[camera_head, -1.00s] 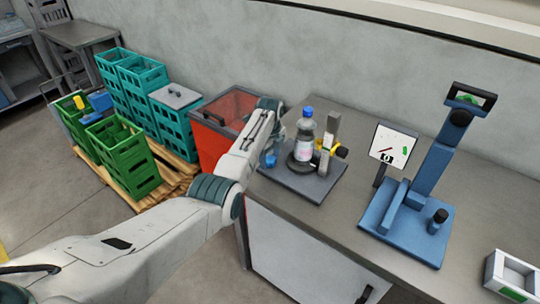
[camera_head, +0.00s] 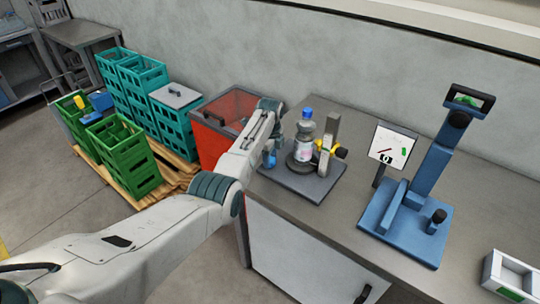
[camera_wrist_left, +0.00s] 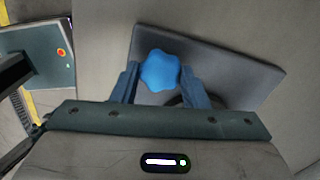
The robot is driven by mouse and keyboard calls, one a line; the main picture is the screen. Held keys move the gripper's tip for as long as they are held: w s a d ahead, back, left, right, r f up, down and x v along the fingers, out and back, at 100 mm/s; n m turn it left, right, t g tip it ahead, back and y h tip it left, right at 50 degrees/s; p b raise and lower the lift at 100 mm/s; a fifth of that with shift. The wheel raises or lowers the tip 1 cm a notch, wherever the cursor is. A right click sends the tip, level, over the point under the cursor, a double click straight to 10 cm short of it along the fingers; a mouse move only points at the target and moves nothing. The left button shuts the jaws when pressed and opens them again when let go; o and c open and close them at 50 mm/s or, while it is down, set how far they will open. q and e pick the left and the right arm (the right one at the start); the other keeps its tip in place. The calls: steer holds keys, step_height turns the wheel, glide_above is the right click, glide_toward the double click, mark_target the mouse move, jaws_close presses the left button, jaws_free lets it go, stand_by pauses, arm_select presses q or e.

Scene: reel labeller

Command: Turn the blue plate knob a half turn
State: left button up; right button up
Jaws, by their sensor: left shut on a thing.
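The blue plate knob (camera_wrist_left: 160,70) is a lobed star shape over the dark base plate (camera_wrist_left: 240,72) in the left wrist view. My left gripper (camera_wrist_left: 162,82) is shut on it, one finger on each side. In the head view my left gripper (camera_head: 270,156) is at the left side of the labeller base (camera_head: 312,190), and the knob is mostly hidden there. A bottle with a blue cap (camera_head: 307,113) stands upright on the labeller's round plate, beside a grey post (camera_head: 329,143) with a yellow part. My right gripper is not in view.
A blue stand (camera_head: 410,220) and a small dial panel (camera_head: 393,145) are on the bench to the right. A white box (camera_head: 508,277) is at the right edge. A red bin (camera_head: 212,140) and stacked crates (camera_head: 142,77) stand left of the bench.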

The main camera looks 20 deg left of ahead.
arm_select(q)
steer(key=n, duration=0.1)
steer(key=n+p, duration=0.1)
steer(key=n, duration=0.1)
steer(key=shift+r+n, duration=0.2)
steer(key=shift+n, duration=0.1)
steer(key=n+p, duration=0.1)
steer(key=n, duration=0.2)
steer(key=shift+n, duration=0.3)
steer(key=n+p, duration=0.1)
steer(key=n, duration=0.3)
steer(key=shift+n, duration=0.3)
steer(key=n, duration=0.4)
steer(key=shift+w+n+p, duration=0.1)
steer(key=shift+n+p, duration=0.2)
steer(key=n, duration=1.3)
steer(key=shift+p, duration=0.35)
steer(key=shift+n, duration=2.1)
